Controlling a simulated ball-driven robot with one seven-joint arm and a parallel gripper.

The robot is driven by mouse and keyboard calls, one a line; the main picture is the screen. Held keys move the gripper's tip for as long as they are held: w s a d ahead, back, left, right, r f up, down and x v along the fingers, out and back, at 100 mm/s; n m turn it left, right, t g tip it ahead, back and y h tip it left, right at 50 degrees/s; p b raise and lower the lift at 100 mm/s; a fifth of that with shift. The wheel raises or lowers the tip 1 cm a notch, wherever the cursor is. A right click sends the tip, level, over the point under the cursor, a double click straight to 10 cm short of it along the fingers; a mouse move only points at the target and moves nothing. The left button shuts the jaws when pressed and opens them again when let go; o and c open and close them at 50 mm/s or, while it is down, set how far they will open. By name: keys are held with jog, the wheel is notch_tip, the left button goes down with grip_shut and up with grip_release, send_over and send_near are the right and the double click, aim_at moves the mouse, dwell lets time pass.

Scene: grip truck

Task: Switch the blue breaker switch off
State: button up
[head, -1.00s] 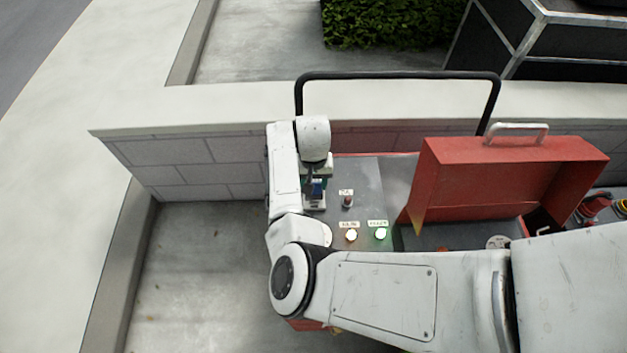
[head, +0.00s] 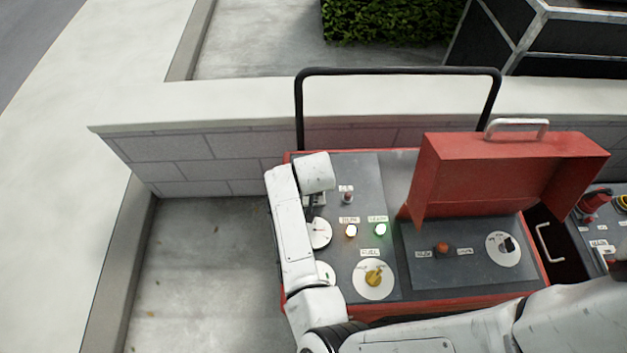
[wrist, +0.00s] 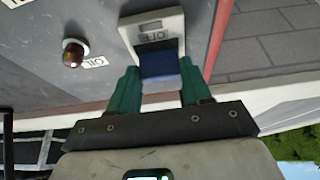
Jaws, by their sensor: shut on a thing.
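In the wrist view, the blue breaker switch (wrist: 158,66) is a dark blue block in a pale grey housing (wrist: 146,28) with an "OFF" marking on it. The two green fingers of my gripper (wrist: 159,88) stand one on each side of the switch and are shut on it. In the head view, my white wrist and forearm cover the switch and the fingers at the left edge of the grey control panel (head: 360,172). I cannot tell from these frames which position the switch is in.
The red-brown OIL light (wrist: 73,52) is beside the switch. A red lid (head: 510,175) stands open at right. A black rail (head: 400,71) rises behind.

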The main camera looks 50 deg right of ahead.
jog(key=shift+s+a+f+t+h+b, duration=0.15)
jog(key=shift+a+t+h+b, duration=0.15)
jog(key=shift+b, duration=0.3)
jog(key=shift+s+a+f+t+h+b, duration=0.1)
jog(key=shift+a+f+t+h+b, duration=0.05)
jog(key=shift+t+h+b, duration=0.35)
jog(key=b, duration=0.2)
jog(key=t+h+b, duration=0.1)
jog(key=b, duration=0.2)
jog(key=shift+s+a+f+t+h, duration=0.3)
jog(key=shift+s+a+f, duration=0.05)
jog(key=shift+f, duration=0.05)
jog(key=b, duration=0.2)
jog(key=t+h+b, duration=0.1)
jog(key=b, duration=0.1)
jog(key=shift+s+a, duration=0.2)
jog(key=shift+s, duration=0.05)
jog(key=shift+b, duration=0.3)
jog(key=shift+s+r+b, duration=0.1)
jog(key=shift+b, duration=0.3)
jog(key=o, duration=1.1)
jog(key=shift+c, duration=0.2)
